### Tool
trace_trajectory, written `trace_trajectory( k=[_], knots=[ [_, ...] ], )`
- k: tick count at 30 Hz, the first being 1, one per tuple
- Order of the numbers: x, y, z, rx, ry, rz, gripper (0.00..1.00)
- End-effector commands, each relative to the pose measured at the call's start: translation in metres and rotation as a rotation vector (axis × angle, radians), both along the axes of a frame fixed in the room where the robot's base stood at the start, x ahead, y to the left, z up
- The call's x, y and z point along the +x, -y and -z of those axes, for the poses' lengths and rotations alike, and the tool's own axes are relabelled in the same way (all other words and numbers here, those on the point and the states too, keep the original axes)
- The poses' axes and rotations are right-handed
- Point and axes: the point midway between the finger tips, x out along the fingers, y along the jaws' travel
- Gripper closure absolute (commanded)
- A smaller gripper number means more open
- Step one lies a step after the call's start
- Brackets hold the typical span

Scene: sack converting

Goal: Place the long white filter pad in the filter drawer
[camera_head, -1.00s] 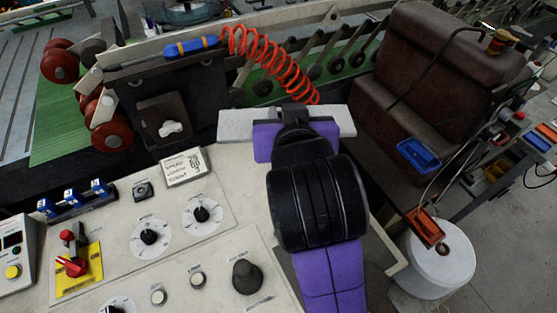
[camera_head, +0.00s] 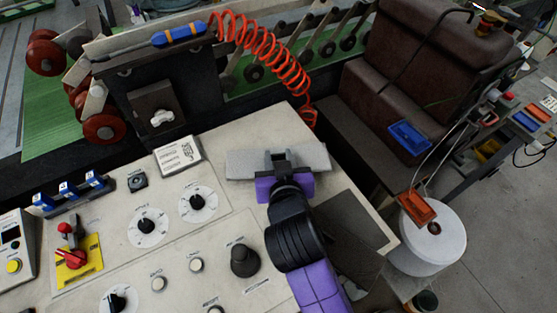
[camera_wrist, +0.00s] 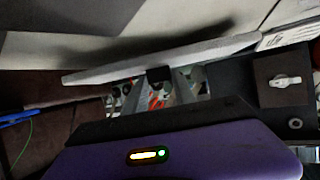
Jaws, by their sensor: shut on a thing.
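The long white filter pad (camera_head: 240,163) is held crosswise in my gripper (camera_head: 281,160), over the upper right part of the pale console. My gripper is shut on the middle of the pad, with both ends sticking out. The wrist view shows the pad (camera_wrist: 215,48) slanting across in front of the fingers (camera_wrist: 160,80). The gap between pad and console is hard to judge. A dark, pale-rimmed recess (camera_head: 350,235) at the console's right side looks like the filter drawer, but I cannot be sure. My arm hides its left part.
The console (camera_head: 225,205) carries dials, a black knob (camera_head: 245,260) and a red switch (camera_head: 72,258). A coiled orange hose (camera_head: 275,55) hangs behind. A brown seat (camera_head: 400,80), a blue tray (camera_head: 409,136) and a white drum (camera_head: 435,240) stand right.

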Motion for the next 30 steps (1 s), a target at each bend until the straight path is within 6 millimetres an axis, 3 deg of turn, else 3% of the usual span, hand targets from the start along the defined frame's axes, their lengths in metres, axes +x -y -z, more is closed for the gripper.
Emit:
trace_trajectory(
  k=[4,16,17,20,30],
  knots=[
    [0.000,-0.001,0.015,0.000,0.000,-0.002,1.00],
    [0.000,0.000,0.020,0.002,0.001,0.000,1.00],
    [0.000,0.000,0.020,0.002,0.001,0.000,0.64],
    [0.000,0.000,0.019,0.002,0.001,-0.001,0.46],
    [0.000,-0.001,0.017,0.001,0.001,-0.002,0.46]
  ],
)
